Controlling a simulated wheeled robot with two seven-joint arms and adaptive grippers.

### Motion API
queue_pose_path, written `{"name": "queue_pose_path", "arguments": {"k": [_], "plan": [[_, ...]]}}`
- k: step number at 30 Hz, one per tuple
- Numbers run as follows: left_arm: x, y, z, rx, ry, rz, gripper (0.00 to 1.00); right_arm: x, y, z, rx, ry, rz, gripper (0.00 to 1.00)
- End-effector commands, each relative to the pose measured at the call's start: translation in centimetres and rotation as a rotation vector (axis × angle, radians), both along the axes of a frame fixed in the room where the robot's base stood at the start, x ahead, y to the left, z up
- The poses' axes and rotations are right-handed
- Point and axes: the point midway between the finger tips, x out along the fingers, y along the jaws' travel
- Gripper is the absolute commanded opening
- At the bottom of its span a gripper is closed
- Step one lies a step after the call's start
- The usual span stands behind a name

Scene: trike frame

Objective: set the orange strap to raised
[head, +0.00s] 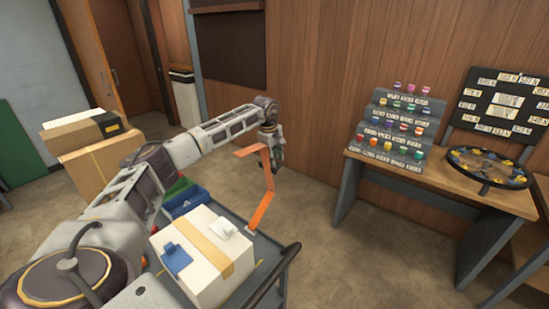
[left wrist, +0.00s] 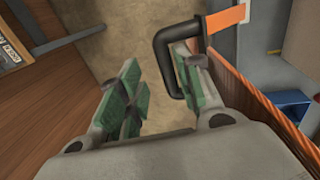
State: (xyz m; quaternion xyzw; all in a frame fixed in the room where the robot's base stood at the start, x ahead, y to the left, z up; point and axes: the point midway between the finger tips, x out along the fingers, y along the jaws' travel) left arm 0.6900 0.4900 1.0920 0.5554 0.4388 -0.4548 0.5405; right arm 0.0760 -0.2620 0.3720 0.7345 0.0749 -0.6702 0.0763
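The orange strap (head: 263,208) stands up from the cart beside the white box. Its upper part bends over to the left, close to my left gripper. In the left wrist view the strap (left wrist: 262,98) runs along the right of the gripper, outside the fingers, and another orange piece shows at the top. My left gripper (head: 276,158) points down at the strap's upper bend. In the left wrist view the gripper (left wrist: 156,88) has its green-padded fingers apart, with floor visible between them. Whether it touches the strap is unclear. My right gripper is out of view.
A white box (head: 203,270) with a tan band and blue and white pieces sits on the grey cart, whose black handle (head: 272,277) is at right. It also shows behind the fingers in the left wrist view (left wrist: 160,55). A wooden table (head: 440,186) holds coloured items.

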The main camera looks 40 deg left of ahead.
Motion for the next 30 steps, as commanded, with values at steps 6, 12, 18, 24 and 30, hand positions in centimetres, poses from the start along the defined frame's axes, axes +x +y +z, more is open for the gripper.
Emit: {"name": "queue_pose_path", "arguments": {"k": [6,12,18,24,30], "plan": [[-0.2,0.3,-0.2,0.004,0.007,0.005,0.35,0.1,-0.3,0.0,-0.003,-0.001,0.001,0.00],[-0.3,0.3,0.1,0.004,0.008,0.005,0.35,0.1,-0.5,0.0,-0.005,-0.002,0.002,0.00],[-0.5,0.3,1.9,0.004,0.002,0.004,0.35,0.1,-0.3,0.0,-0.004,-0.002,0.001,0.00],[-1.0,0.2,4.7,0.003,-0.001,0.004,0.35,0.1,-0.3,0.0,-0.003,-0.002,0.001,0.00],[-1.5,0.0,7.6,0.002,-0.001,0.001,0.35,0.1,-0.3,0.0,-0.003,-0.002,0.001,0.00]]}}
